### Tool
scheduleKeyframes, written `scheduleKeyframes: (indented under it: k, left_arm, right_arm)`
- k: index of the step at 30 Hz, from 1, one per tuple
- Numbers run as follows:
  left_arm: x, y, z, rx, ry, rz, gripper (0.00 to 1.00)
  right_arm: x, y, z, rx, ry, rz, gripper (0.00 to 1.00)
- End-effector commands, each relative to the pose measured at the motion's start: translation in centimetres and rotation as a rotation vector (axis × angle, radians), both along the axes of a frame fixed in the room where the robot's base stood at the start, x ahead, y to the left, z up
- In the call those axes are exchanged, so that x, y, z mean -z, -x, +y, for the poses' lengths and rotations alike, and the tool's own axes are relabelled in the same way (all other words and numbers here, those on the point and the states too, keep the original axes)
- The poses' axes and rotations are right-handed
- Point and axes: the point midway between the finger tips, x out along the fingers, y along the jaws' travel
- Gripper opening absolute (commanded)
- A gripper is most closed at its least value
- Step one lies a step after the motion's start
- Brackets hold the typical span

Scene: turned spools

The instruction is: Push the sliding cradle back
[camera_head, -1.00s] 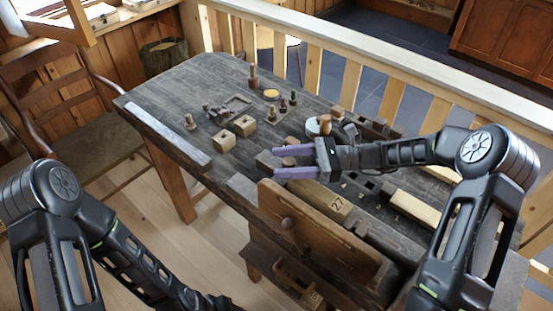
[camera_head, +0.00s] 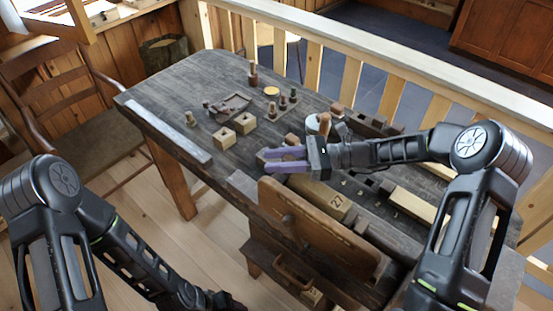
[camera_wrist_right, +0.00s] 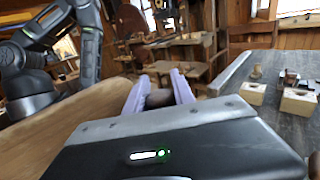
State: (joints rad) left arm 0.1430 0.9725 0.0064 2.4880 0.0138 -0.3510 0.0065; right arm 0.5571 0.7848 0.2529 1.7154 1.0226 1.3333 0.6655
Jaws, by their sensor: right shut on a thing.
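My right gripper (camera_head: 285,160) is over the near side of the dark bench, its purple fingers pointing left and close together. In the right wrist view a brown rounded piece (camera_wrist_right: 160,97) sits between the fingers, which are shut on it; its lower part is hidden. I cannot tell for certain which piece is the sliding cradle. My left gripper (camera_head: 225,302) is dark and low at the bottom edge, away from the bench; its jaws are unclear.
An upright wooden board (camera_head: 318,238) with a knob stands at the bench's near side. A tan block marked 27 (camera_head: 337,204) lies behind it.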

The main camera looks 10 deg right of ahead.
Motion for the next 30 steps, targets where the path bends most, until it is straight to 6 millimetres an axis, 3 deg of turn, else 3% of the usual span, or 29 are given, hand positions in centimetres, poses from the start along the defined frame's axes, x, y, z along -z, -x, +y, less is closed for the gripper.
scheduleKeyframes:
  k: [4,30]
  left_arm:
    - [0.0,0.0,0.0,0.0,0.0,0.0,0.64]
    - [-0.01,0.01,0.0,0.0,0.0,0.0,0.64]
  right_arm:
    - [-0.02,-0.04,-0.02,0.001,0.0,-0.001,0.0]
    - [-0.05,-0.07,-0.06,0.002,0.0,-0.002,0.0]
